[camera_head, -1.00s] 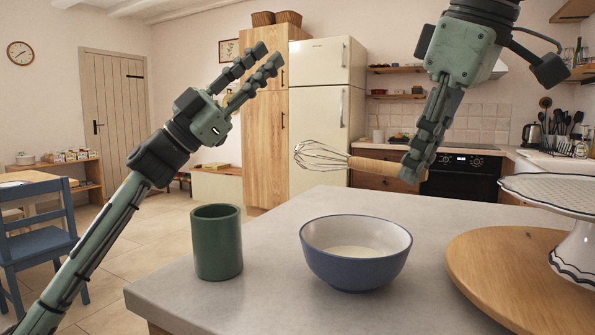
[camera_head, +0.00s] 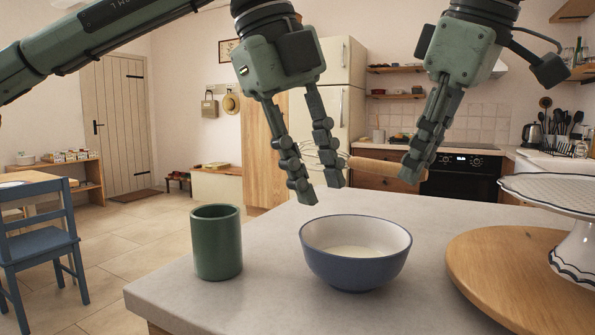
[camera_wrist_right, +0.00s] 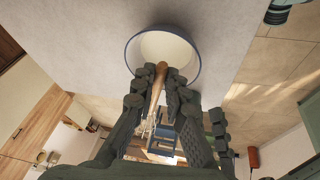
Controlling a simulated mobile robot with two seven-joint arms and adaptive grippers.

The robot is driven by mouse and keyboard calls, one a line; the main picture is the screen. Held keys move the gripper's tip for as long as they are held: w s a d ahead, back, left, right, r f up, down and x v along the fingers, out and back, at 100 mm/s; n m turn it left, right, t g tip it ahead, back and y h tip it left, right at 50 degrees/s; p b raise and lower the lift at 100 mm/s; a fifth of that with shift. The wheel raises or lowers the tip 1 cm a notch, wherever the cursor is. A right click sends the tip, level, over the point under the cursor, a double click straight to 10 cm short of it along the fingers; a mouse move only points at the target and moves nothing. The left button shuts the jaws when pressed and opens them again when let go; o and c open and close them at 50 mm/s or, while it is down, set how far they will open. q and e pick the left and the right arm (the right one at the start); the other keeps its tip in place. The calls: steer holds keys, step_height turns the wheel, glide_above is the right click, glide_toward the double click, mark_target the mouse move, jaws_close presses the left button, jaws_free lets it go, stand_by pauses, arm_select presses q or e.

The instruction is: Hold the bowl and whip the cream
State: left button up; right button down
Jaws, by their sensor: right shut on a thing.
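A blue bowl (camera_head: 356,268) with a white inside and cream (camera_head: 356,252) in it stands upright on the counter. My left gripper (camera_head: 319,196) is open and empty, pointing down, just above and behind the bowl's left rim, apart from it. My right gripper (camera_head: 412,176) is shut on the wooden handle of a whisk (camera_head: 376,167), held level above the counter behind the bowl. The whisk's wires are partly hidden behind my left fingers. In the right wrist view the bowl (camera_wrist_right: 192,76) lies beyond the whisk handle (camera_wrist_right: 157,88) and the fingers.
A green cup (camera_head: 216,245) stands on the counter (camera_head: 270,285) left of the bowl. A round wooden board (camera_head: 505,265) and a white cake stand (camera_head: 577,255) are at the right. Bare counter lies between cup and bowl.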

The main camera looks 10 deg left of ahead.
mark_target(312, 245)
arm_select(q)
steer(key=shift+n+t+y, duration=0.3)
steer(key=shift+n+y, duration=0.4)
steer(key=shift+y, duration=0.2)
steer(key=x, duration=0.4)
steer(key=w+a+x, duration=0.1)
steer(key=x, duration=0.3)
steer(key=a+x, duration=0.1)
steer(key=x, duration=0.3)
steer(key=shift+w+a+f, duration=0.2)
steer(key=shift+w, duration=0.15)
jaws_close()
